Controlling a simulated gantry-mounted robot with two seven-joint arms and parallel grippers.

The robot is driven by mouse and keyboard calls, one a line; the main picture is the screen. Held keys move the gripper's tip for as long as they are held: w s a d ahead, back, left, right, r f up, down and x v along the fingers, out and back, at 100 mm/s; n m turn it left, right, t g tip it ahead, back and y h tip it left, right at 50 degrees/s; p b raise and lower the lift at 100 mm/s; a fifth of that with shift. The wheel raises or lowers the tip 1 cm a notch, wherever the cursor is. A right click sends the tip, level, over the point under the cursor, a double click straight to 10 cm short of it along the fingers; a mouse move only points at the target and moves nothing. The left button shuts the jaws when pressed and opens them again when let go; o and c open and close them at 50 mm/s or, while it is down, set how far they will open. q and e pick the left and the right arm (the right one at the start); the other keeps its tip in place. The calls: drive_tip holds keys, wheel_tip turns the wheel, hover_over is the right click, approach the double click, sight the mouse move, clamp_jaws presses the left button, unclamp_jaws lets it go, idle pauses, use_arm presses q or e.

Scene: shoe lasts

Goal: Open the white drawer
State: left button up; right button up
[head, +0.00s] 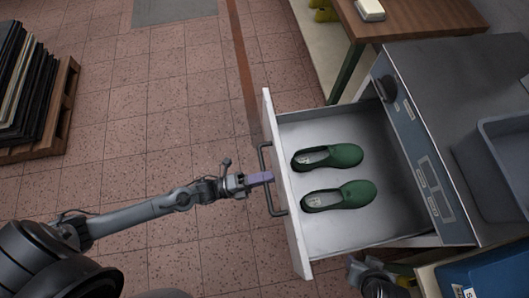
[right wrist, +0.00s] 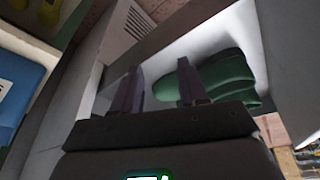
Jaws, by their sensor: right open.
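The white drawer (head: 300,232) is pulled out of a grey metal cabinet (head: 425,150) in the head view, its inside open to view. Its dark bar handle (head: 266,157) is on the front panel. My left gripper (head: 260,179) is at the handle, its purple fingers overlapping the bar; I cannot tell whether they are closed on it. My right gripper (right wrist: 160,82) is open and empty in the right wrist view, with drawer walls and green shoe shapes beyond its fingers.
Two green shoes (head: 342,155) (head: 357,194) lie in the drawer. A grey bin (head: 505,150) sits on the cabinet. A wooden table (head: 420,20) is behind, a loaded pallet (head: 62,115) at far left. Blue boxes (head: 495,275) are at lower right. The tiled floor left of the drawer is clear.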

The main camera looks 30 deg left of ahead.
use_arm(q)
drive_tip(key=shift+o, duration=1.2)
drive_tip(key=p+v, duration=0.1)
drive_tip(key=v, duration=0.9)
drive_tip(key=shift+s+a, duration=0.3)
drive_tip(key=shift+f, duration=0.1)
